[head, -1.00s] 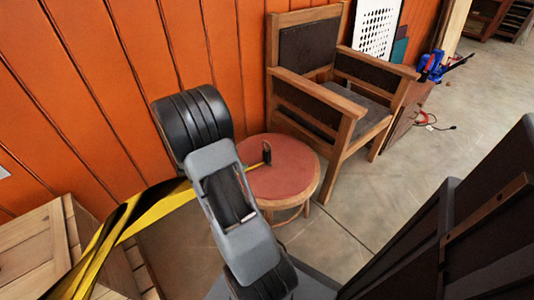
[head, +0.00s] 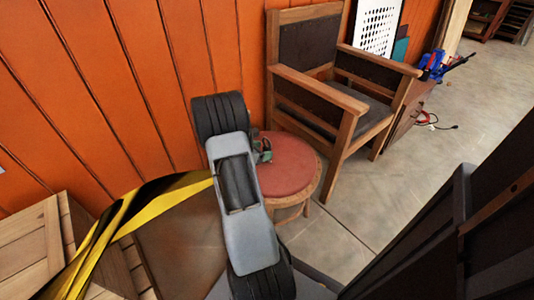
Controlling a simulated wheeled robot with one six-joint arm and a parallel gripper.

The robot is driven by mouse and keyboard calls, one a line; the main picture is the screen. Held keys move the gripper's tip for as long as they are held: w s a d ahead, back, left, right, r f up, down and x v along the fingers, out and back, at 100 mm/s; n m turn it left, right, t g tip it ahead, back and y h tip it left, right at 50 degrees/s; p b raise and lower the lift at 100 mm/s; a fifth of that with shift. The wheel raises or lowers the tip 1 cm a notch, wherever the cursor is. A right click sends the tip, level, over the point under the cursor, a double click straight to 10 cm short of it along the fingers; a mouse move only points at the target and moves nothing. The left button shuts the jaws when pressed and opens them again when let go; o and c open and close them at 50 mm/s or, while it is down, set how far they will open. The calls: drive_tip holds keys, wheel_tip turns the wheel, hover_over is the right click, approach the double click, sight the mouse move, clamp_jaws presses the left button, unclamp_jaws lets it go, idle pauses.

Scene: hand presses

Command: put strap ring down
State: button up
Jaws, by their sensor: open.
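A yellow and black strap (head: 150,205) rises from the lower left and passes behind my arm, above a wooden crate. A small dark piece (head: 264,150) shows at the back left of a round red-topped stool (head: 290,170), just right of my arm. I cannot tell whether it is the strap ring, part of my gripper or something else. No ring can be made out clearly. My forearm covers the middle of the view and hides the left of the stool. My gripper cannot be made out.
A wooden armchair (head: 345,85) with dark cushions stands right behind the stool. An orange plank wall (head: 70,90) is at the back left. The wooden crate (head: 30,245) is at the lower left.

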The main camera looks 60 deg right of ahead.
drive_tip(key=b+x, duration=0.1)
drive_tip(key=x, duration=0.2)
drive_tip(key=shift+s+d+f, duration=0.15)
drive_tip(key=shift+s+f, duration=0.1)
drive_tip(key=shift+f, duration=0.05)
drive_tip(key=shift+s+d+f+b, duration=0.1)
drive_tip(key=shift+s+d+b, duration=0.05)
drive_tip(key=shift+d+b, duration=0.25)
drive_tip(key=c, duration=1.2)
drive_tip(key=shift+o, duration=0.2)
